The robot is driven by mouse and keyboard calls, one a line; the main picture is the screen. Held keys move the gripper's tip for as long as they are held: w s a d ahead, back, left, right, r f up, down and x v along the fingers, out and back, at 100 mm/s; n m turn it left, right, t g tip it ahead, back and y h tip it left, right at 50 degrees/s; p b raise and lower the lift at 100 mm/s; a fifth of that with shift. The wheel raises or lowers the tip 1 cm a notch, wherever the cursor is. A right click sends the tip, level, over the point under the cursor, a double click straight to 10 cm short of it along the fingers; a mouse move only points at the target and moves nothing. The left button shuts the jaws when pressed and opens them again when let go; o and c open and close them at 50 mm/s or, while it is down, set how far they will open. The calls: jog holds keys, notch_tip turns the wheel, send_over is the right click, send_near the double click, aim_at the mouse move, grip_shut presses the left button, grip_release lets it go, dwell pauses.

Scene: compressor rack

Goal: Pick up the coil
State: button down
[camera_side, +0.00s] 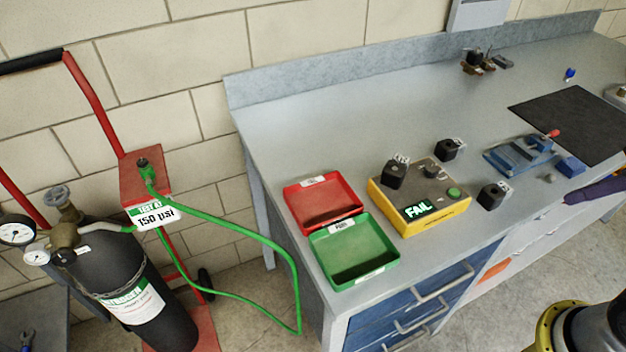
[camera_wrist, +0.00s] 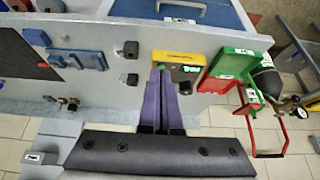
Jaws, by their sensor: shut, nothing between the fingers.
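Several black block-shaped coils with pale tags are on the bench. One coil (camera_side: 394,175) sits on the yellow tester (camera_side: 408,219), whose display reads FAIL. A second coil (camera_side: 447,150) stands behind the tester, and a third coil (camera_side: 490,196) stands to its right. In the wrist view, two loose coils (camera_wrist: 131,48) (camera_wrist: 131,79) show left of the tester (camera_wrist: 178,57). My gripper (camera_wrist: 160,70) has purple fingers, shut and empty, overlapping the tester's edge in that view. Which coil is meant is unclear.
A red tray (camera_side: 320,181) and a green tray (camera_side: 391,260) lie left of the tester. A blue vise-like fixture (camera_side: 519,155) and a black mat (camera_side: 572,123) are to the right. A green hose (camera_side: 240,233) hangs off the bench's left. The bench's back left is clear.

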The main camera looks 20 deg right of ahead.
dwell(0.4)
jog(key=shift+c, duration=1)
grip_release()
